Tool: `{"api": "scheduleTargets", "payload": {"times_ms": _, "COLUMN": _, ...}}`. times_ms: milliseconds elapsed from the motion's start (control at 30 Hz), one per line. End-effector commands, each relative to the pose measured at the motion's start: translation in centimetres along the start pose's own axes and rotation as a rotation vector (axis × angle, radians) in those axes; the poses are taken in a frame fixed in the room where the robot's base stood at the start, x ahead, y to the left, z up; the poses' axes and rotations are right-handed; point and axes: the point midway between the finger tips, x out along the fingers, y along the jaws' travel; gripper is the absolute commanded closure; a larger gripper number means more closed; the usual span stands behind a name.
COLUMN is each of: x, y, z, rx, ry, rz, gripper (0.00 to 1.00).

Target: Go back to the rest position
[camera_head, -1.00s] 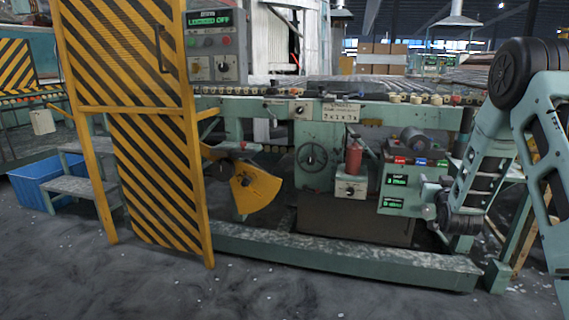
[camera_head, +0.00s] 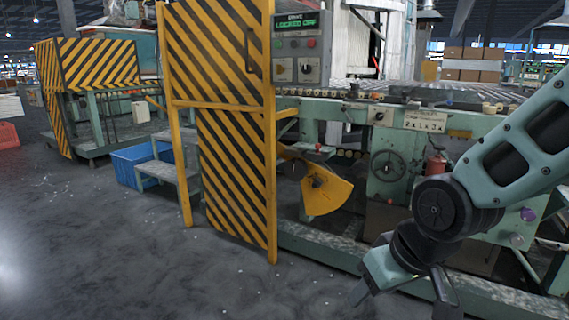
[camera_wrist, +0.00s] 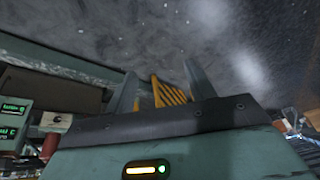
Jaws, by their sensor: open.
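My gripper (camera_head: 402,298) hangs low at the lower right of the head view, in front of the green machine's base beam (camera_head: 325,249). It points down and is empty. In the wrist view my gripper (camera_wrist: 160,72) shows two upright grey fingers spread apart with nothing between them. Yellow striped panelling (camera_wrist: 170,94) shows beyond the fingers. My arm covers the right part of the machine in the head view.
A yellow-black striped gate (camera_head: 232,150) stands left of the machine. A blue bin (camera_head: 135,165) and a grey step (camera_head: 165,173) are beside it. A yellow fan-shaped guard (camera_head: 328,192) juts from the machine. The grey floor at left and front is clear.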

Motion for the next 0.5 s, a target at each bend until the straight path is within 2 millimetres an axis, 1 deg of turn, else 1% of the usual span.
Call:
{"api": "scheduleTargets", "payload": {"times_ms": 33, "x": -0.9, "y": -1.8, "z": 2.0, "rx": -0.051, "ry": -0.056, "rz": -0.012, "gripper": 0.45}}
{"api": "scheduleTargets", "payload": {"times_ms": 67, "x": -1.3, "y": -2.6, "z": 3.1, "rx": -0.077, "ry": -0.09, "rz": -0.018, "gripper": 0.45}}
{"api": "scheduleTargets", "payload": {"times_ms": 100, "x": -1.9, "y": -3.6, "z": 4.7, "rx": -0.111, "ry": -0.135, "rz": -0.022, "gripper": 0.45}}
{"api": "scheduleTargets", "payload": {"times_ms": 167, "x": -2.9, "y": -4.8, "z": 6.9, "rx": -0.16, "ry": -0.198, "rz": -0.026, "gripper": 0.45}}
{"api": "scheduleTargets", "payload": {"times_ms": 200, "x": -3.5, "y": -5.4, "z": 8.3, "rx": -0.192, "ry": -0.239, "rz": -0.026, "gripper": 0.45}}
{"api": "scheduleTargets", "payload": {"times_ms": 333, "x": -5.7, "y": -6.8, "z": 13.0, "rx": -0.294, "ry": -0.366, "rz": -0.016, "gripper": 0.45}}
{"api": "scheduleTargets", "payload": {"times_ms": 400, "x": -7.7, "y": -6.8, "z": 11.7, "rx": -0.279, "ry": -0.364, "rz": -0.017, "gripper": 0.45}}
{"api": "scheduleTargets", "payload": {"times_ms": 500, "x": -9.5, "y": -6.9, "z": 11.0, "rx": -0.278, "ry": -0.362, "rz": -0.017, "gripper": 0.45}}
